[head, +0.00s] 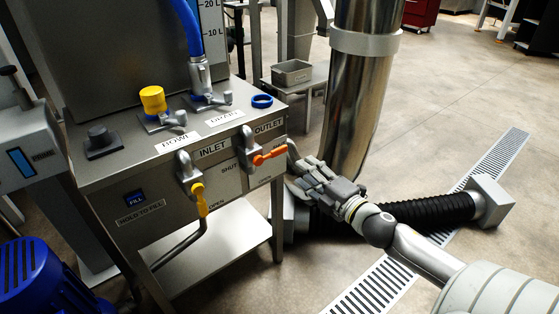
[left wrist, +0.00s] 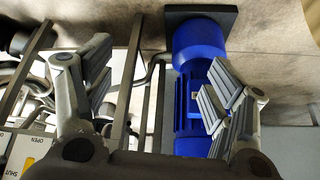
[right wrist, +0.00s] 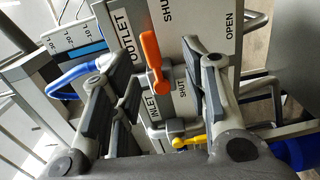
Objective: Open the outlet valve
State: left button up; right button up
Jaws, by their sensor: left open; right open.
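The outlet valve has an orange handle (head: 270,155) on the right of the metal cabinet's front panel. In the right wrist view the orange handle (right wrist: 153,60) shows between and beyond the fingers, pointing up near SHUT, with OPEN printed at the right. My right gripper (head: 298,168) is open just right of the handle tip; contact cannot be told. It also frames the handle in its wrist view (right wrist: 163,85). My left gripper (left wrist: 160,75) is open and empty, and is out of the head view.
The inlet valve's yellow handle (head: 199,200) hangs down left of the outlet valve. A blue motor (left wrist: 195,85) shows beyond my left fingers. Open floor lies right.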

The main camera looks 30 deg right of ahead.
aim_at(281, 153)
jog(key=shift+n, duration=0.4)
jog(key=w, duration=0.3)
jog(key=w+a+r, duration=0.1)
jog(key=w, duration=0.2)
jog(key=w+b, duration=0.1)
jog(key=w, duration=0.2)
jog(key=shift+a+r, duration=0.15)
jog(key=shift+a, duration=0.1)
pick_arm(q)
jog(key=w+d+r+t, duration=0.2)
jog(key=w+r+t, duration=0.1)
jog(key=w+r, duration=0.1)
jog(key=shift+w+h, duration=0.4)
jog(key=shift+w, duration=0.45)
pick_arm(e)
jog(key=shift+w, duration=0.9)
jog(key=shift+a+y, duration=0.1)
jog(key=shift+y, duration=0.2)
grip_shut()
